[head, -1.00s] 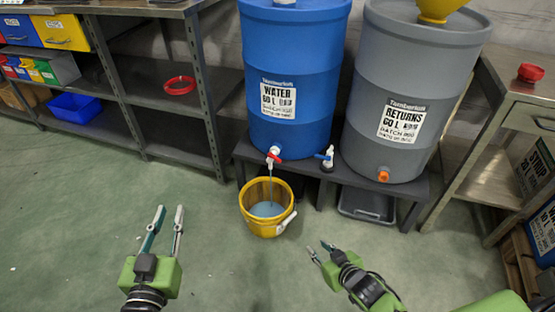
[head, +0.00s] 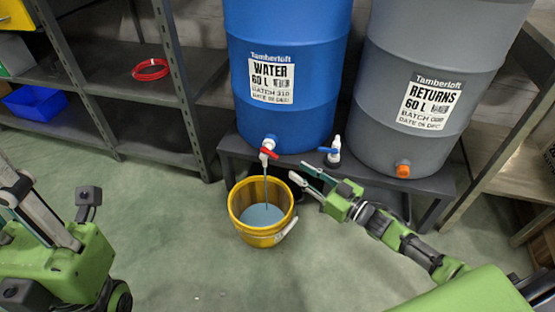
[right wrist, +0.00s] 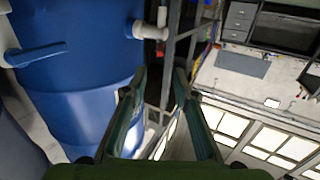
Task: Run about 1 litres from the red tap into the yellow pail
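The red tap (head: 267,152) is low on the blue water barrel (head: 285,70). A thin stream falls from it into the yellow pail (head: 258,236), which stands upright on the floor below. Grey-blue water (head: 264,214) lies in the pail; its volume cannot be read. My right gripper (head: 299,170) is right of the tap and stream, apart from the red handle. Its fingers are apart and empty, as the right wrist view (right wrist: 160,72) shows. My left gripper (head: 22,200) is large at the left edge; its fingertips cannot be made out.
A blue-handled tap (head: 331,152) sits right of the red one, close to my right gripper. A grey returns barrel (head: 420,75) with an orange plug (head: 403,169) shares the low dark stand (head: 433,188). Metal shelves (head: 125,90) stand left. Floor left of the pail is clear.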

